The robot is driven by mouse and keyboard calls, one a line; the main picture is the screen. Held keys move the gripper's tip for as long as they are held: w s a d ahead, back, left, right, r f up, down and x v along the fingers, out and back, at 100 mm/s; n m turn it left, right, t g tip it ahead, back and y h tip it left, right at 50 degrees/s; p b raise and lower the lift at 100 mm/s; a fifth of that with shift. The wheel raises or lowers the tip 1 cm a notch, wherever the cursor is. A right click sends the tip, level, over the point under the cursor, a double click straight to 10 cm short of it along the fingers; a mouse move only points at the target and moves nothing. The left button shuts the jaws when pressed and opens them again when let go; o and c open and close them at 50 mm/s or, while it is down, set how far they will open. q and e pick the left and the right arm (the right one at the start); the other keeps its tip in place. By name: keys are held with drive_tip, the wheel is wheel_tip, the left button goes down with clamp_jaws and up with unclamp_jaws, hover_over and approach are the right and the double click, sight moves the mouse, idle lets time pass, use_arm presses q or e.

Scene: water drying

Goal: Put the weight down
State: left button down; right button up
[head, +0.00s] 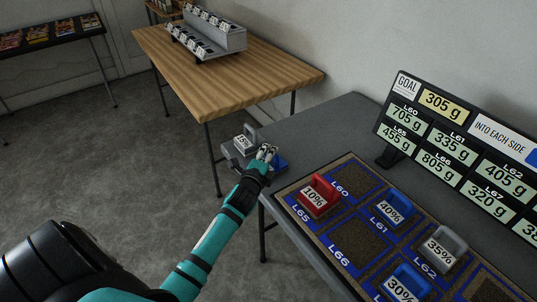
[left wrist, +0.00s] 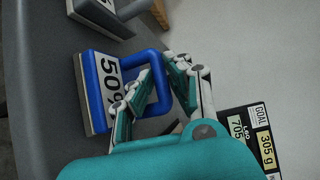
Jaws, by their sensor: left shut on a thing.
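My left gripper (head: 267,152) is shut on the handle of a blue weight (head: 279,163) near the left end of the grey table (head: 325,130). In the left wrist view, this weight (left wrist: 106,85) shows a white label reading 50%, and the fingers (left wrist: 160,88) close around one bar of its handle. I cannot tell whether its base touches the table. A grey 15% weight (head: 243,142) stands close by on its left. My right gripper is not in view.
A brown board with blue-framed pads holds a red 10% weight (head: 318,197), a blue 40% weight (head: 393,210), a grey 35% weight (head: 443,250) and a blue 30% weight (head: 406,284). The L60 pad is bare. A goal sign (head: 455,140) stands behind. A wooden table (head: 230,85) stands beyond.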

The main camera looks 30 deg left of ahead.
use_arm(q)
drive_tip(key=c, duration=1.3)
unclamp_jaws()
drive_tip(key=shift+o, duration=0.2)
drive_tip(key=shift+r, duration=0.1)
drive_tip(key=v, duration=1.2)
